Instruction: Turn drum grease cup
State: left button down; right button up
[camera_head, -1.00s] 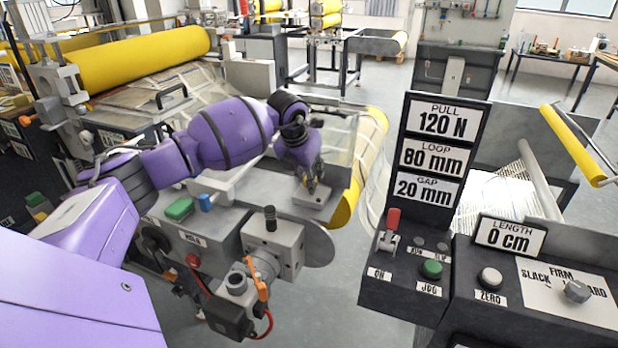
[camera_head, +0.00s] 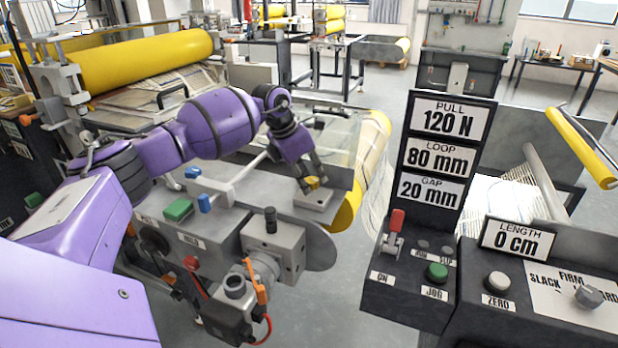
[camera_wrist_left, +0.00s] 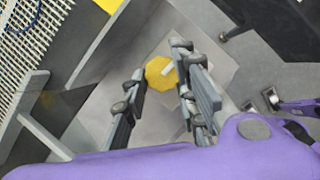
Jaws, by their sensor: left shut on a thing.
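The drum grease cup (camera_head: 312,182) is a small yellow knob on a grey block (camera_head: 313,200) beside the yellow drum end. In the left wrist view the cup (camera_wrist_left: 158,72) looks many-sided with a pale mark on its top. My left gripper (camera_head: 310,180) reaches down onto the cup from above. In the left wrist view its two fingers (camera_wrist_left: 160,88) stand on either side of the cup, shut on it. The fingers partly hide the cup in the head view.
A grey machine housing with a green button (camera_head: 178,210) and a blue one (camera_head: 204,203) lies below my left arm. A valve with an orange lever (camera_head: 256,285) juts out in front. A control panel (camera_head: 400,300) with signs stands at right.

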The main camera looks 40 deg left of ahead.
pick_arm(q)
jog(key=shift+w+a+r, duration=0.1)
jog(key=shift+a+r, duration=0.2)
jog(key=shift+a, duration=0.1)
pick_arm(e)
jog(key=shift+s, duration=0.3)
pick_arm(q)
jog(key=c, duration=1.6)
grip_release()
jog(key=shift+o, duration=0.2)
jog(key=shift+f, duration=0.2)
jog(key=shift+d, duration=0.15)
pick_arm(e)
jog(key=shift+w+a, duration=0.1)
jog(key=shift+w, duration=0.1)
pick_arm(q)
jog(key=v, duration=1.2)
jog(key=shift+f, duration=0.1)
pick_arm(e)
jog(key=shift+s, duration=0.1)
